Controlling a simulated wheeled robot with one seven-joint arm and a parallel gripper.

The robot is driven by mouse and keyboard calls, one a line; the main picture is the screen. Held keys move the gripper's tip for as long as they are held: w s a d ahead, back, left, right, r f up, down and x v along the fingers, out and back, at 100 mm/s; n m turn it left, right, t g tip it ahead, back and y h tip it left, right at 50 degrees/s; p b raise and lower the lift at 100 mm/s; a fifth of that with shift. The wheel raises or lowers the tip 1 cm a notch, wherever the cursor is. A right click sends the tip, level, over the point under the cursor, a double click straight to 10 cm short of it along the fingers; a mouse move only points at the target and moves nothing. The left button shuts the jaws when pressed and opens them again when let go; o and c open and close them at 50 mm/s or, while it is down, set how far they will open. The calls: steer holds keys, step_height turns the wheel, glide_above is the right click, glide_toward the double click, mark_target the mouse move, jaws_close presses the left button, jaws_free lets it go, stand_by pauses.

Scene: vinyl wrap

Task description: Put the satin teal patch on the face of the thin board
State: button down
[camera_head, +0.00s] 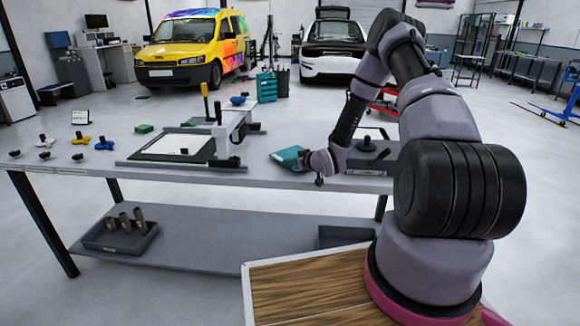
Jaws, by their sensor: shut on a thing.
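My gripper (304,160) is at the front right part of the workbench, low over its top. It is shut on the teal patch (286,156), a flat teal piece that sticks out to the left of the fingers, slightly tilted. The fingertips are small and partly hidden by the arm. A white flat panel in a dark frame (172,146), which looks like the thin board, lies left of my gripper, apart from the patch.
A clamp-like stand with a yellow handle (205,100) rises behind the panel, with a white upright part (224,135) beside it. Several small knobbed tools (78,138) stand at the left. A dark block with a knob (367,146) is right of my gripper. A green block (144,128) lies behind.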

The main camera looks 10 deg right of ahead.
steer(key=shift+f, duration=0.9)
steer(key=shift+f, duration=0.1)
steer(key=c, duration=1.4)
jaws_free()
steer(key=shift+f, duration=0.1)
steer(key=shift+c, duration=0.2)
steer(key=o, duration=0.4)
